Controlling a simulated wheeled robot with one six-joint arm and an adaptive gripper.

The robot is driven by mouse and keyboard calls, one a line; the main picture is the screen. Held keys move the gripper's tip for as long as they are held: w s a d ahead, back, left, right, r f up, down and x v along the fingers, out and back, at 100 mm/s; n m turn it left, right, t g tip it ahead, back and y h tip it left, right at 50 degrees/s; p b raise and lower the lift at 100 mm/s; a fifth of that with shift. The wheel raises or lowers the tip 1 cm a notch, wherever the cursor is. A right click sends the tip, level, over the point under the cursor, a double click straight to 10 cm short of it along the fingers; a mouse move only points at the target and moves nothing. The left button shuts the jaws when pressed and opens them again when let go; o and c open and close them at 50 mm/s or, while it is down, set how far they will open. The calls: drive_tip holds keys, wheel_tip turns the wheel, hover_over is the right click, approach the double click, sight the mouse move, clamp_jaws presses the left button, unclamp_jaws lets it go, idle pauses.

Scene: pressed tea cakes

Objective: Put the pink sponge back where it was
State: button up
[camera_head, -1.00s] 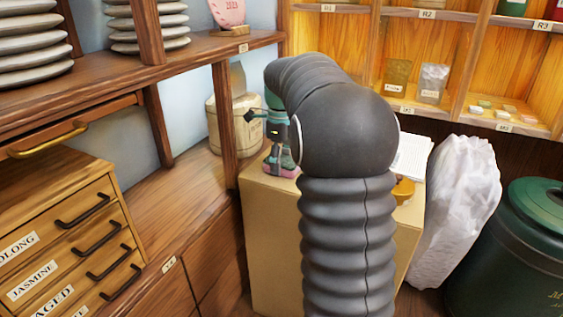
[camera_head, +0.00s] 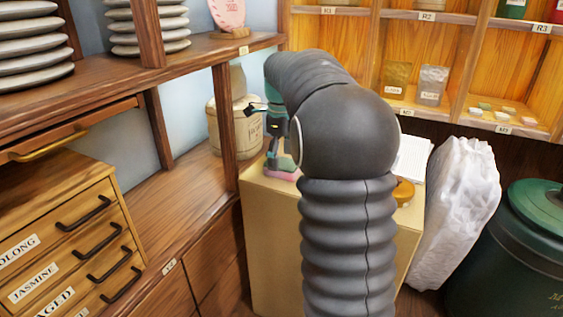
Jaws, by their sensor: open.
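The pink sponge (camera_head: 284,176) lies on the top of the tan box-like stand (camera_head: 262,200), near its back left edge. My gripper (camera_head: 273,163) is open and points down right at the sponge's left part. Whether its fingertips touch the sponge is too small to tell. My own dark arm hides the middle of the stand's top and part of the area right of the sponge.
A wooden post (camera_head: 224,125) and shelf (camera_head: 200,52) stand close on the left, with a beige jar (camera_head: 237,128) behind. On the right are white papers (camera_head: 413,158), an orange-brown object (camera_head: 403,192), a white plastic bag (camera_head: 462,205) and a green bin (camera_head: 530,250).

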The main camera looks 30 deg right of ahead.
sight(281, 162)
wheel_tip(281, 162, up, 10)
drive_tip(key=p, duration=0.1)
drive_tip(key=shift+p, duration=0.3)
drive_tip(key=s+a+n+t, duration=0.3)
drive_tip(key=s+a+n, duration=0.8)
drive_tip(key=s+n, duration=0.3)
drive_tip(key=s+a+f+n+t, duration=0.2)
drive_tip(key=s+a+f+n, duration=0.3)
drive_tip(key=s+f+n, duration=0.6)
drive_tip(key=s+n, duration=0.3)
drive_tip(key=shift+s+a+f+t, duration=0.2)
drive_tip(key=shift+f+t, duration=0.1)
drive_tip(key=shift+f, duration=0.1)
drive_tip(key=shift+w+d, duration=0.1)
